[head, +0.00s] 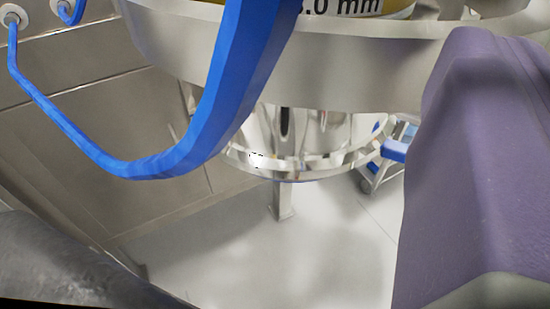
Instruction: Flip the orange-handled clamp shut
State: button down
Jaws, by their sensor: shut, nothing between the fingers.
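The orange-handled clamp is not in view; I see no orange handle anywhere in this frame. The fingertips of my gripper are not in view either. A steel vessel with a wide round rim (290,70) fills the top of the head view. Below it a narrower steel section ends in a lower flange ring (300,167). What lies above the top edge of the picture and behind the purple shape at the right is hidden.
A blue bent tube (150,165) runs from a wall fitting (12,18) and crosses in front of the vessel. A large purple shape (475,170) blocks the right side. A steel leg (281,200) stands below the vessel. The pale floor (290,265) is clear there.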

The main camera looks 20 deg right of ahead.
jog(key=shift+w+d+p, duration=0.35)
jog(key=shift+w+d, duration=0.05)
jog(key=shift+d, duration=0.25)
jog(key=shift+w+d+p, duration=0.35)
jog(key=shift+d, duration=0.25)
jog(key=shift+f, duration=0.1)
